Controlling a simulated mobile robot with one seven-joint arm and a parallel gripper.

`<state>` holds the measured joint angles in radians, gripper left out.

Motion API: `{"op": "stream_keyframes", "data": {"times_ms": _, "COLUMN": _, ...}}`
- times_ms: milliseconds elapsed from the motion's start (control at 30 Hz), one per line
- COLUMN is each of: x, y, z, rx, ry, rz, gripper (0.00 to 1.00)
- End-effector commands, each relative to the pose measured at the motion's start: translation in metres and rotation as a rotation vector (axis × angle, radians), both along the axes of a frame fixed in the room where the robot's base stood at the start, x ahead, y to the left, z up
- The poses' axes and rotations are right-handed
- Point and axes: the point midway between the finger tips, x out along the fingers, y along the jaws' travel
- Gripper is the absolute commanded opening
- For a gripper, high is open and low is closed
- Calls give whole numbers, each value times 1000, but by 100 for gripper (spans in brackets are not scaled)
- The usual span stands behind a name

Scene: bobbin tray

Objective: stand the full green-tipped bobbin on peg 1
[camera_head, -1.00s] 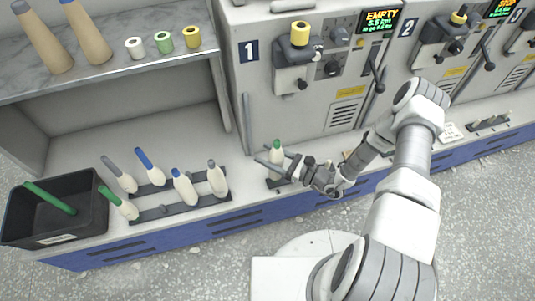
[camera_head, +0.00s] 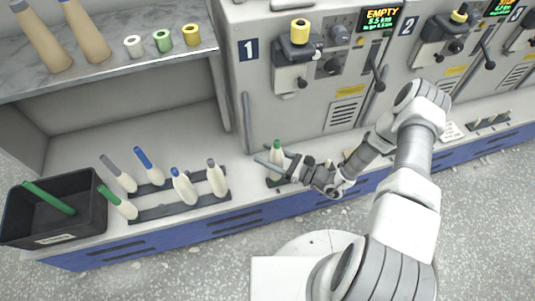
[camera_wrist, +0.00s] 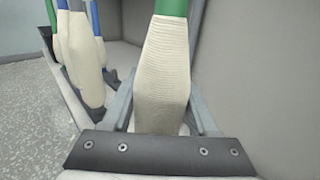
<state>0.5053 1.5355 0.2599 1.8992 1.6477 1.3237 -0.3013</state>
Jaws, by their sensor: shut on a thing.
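The full green-tipped bobbin (camera_head: 277,157) stands about upright in front of machine 1, cream yarn below a green tip. In the wrist view the bobbin (camera_wrist: 160,70) fills the space between the two fingers. My gripper (camera_head: 270,160) is shut around its lower body. A dark peg base (camera_head: 274,183) shows just below it on the ledge. The bobbin's foot is hidden by the gripper, so I cannot tell whether it sits on a peg. The number 1 plate (camera_head: 249,50) is on the machine above.
A dark peg tray (camera_head: 160,212) at left holds several bobbins with blue, grey and green tips. A black bin (camera_head: 85,190) with a green tube stands at far left. The machine's front wall (camera_head: 300,120) rises close behind my gripper. Ledge between tray and gripper is clear.

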Motion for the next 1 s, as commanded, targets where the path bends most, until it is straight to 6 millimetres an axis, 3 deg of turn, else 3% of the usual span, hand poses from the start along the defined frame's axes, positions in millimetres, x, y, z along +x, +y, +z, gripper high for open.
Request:
{"op": "stream_keyframes", "data": {"times_ms": 333, "x": 0, "y": 0, "z": -8, "rx": 1, "ry": 0, "rz": 0, "gripper": 0}}
{"op": "stream_keyframes", "data": {"times_ms": 367, "x": 0, "y": 0, "z": -7, "rx": 1, "ry": 0, "rz": 0, "gripper": 61}}
{"op": "stream_keyframes", "data": {"times_ms": 433, "x": 0, "y": 0, "z": -7, "rx": 1, "ry": 0, "rz": 0, "gripper": 72}}
{"op": "stream_keyframes", "data": {"times_ms": 767, "x": -1, "y": -2, "z": -7, "rx": 0, "ry": 0, "rz": 0, "gripper": 72}}
{"op": "stream_keyframes", "data": {"times_ms": 1000, "x": -9, "y": -18, "z": -7, "rx": 0, "ry": 0, "rz": -1, "gripper": 72}}
